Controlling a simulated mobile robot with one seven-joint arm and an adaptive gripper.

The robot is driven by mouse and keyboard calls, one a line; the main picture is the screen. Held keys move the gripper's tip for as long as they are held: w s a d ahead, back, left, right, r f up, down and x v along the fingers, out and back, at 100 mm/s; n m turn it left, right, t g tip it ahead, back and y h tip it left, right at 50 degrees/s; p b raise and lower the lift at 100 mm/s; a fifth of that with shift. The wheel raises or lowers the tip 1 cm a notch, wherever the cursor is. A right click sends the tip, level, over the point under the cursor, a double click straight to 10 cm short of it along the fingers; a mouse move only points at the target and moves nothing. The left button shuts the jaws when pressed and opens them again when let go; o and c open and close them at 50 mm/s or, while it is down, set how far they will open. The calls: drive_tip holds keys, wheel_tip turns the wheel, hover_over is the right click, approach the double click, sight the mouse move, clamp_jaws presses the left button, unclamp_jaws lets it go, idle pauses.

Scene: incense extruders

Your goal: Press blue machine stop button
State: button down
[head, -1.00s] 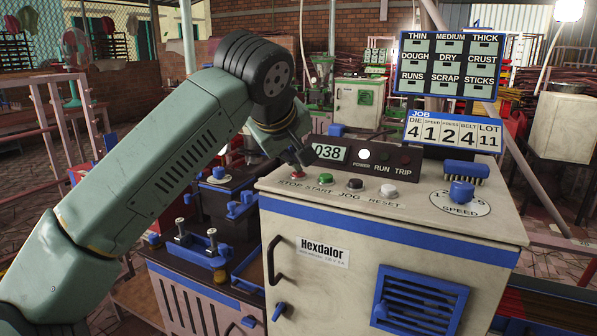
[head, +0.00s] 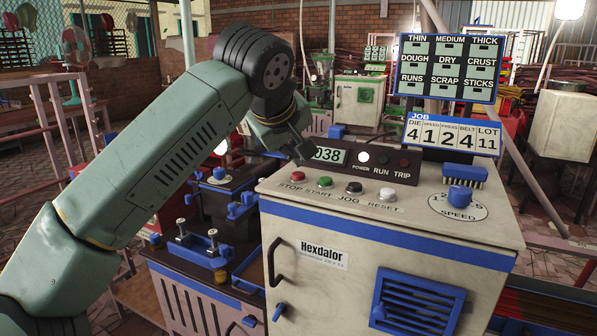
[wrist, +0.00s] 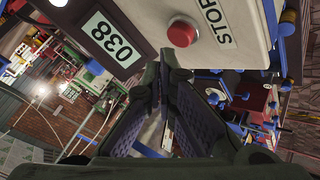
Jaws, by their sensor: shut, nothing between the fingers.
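The blue-trimmed Hexdalor machine (head: 390,235) has a pale top with a row of buttons. Its red stop button (head: 298,176) is at the left end of the row, above the word STOP. My gripper (head: 304,158) is shut and empty, just above and behind the stop button in the head view, with its tips apart from it. In the wrist view the stop button (wrist: 183,32) lies beyond the fingertips (wrist: 168,76), beside the STOP label. The button is fully in sight there.
The green start button (head: 325,182), black jog button (head: 354,187) and white reset button (head: 387,194) stand to the right. Behind them is a dark panel (head: 385,178) reading 038, its POWER lamp lit, RUN and TRIP dark. A blue speed knob (head: 459,196) sits farther right.

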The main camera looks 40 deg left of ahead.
sight(294, 173)
wheel_tip(294, 173, up, 5)
drive_tip(key=p, duration=0.4)
idle(0.8)
